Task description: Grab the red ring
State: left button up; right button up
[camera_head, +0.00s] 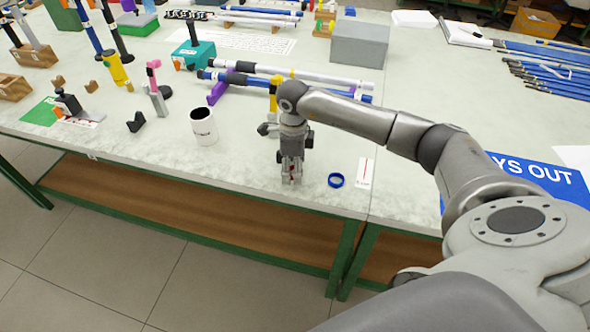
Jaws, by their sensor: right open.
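My right gripper (291,178) points straight down, low over the front part of the table, and is open. A little red shows between and beside its fingertips; this may be the red ring, but the fingers cover most of it and I cannot make out its shape. I cannot tell whether the fingers touch it. A blue ring (336,180) lies flat on the table just right of the gripper, apart from it. My left gripper is not in view.
A white card with a red line (364,172) lies right of the blue ring. A white mug (203,127) stands to the left. Behind my arm, blue and white rods (300,76) rest on supports. A grey box (360,44) stands farther back. The table's front edge is close.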

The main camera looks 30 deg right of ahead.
jog(key=shift+f, duration=0.2)
jog(key=c, duration=0.9)
jog(key=shift+r, duration=0.1)
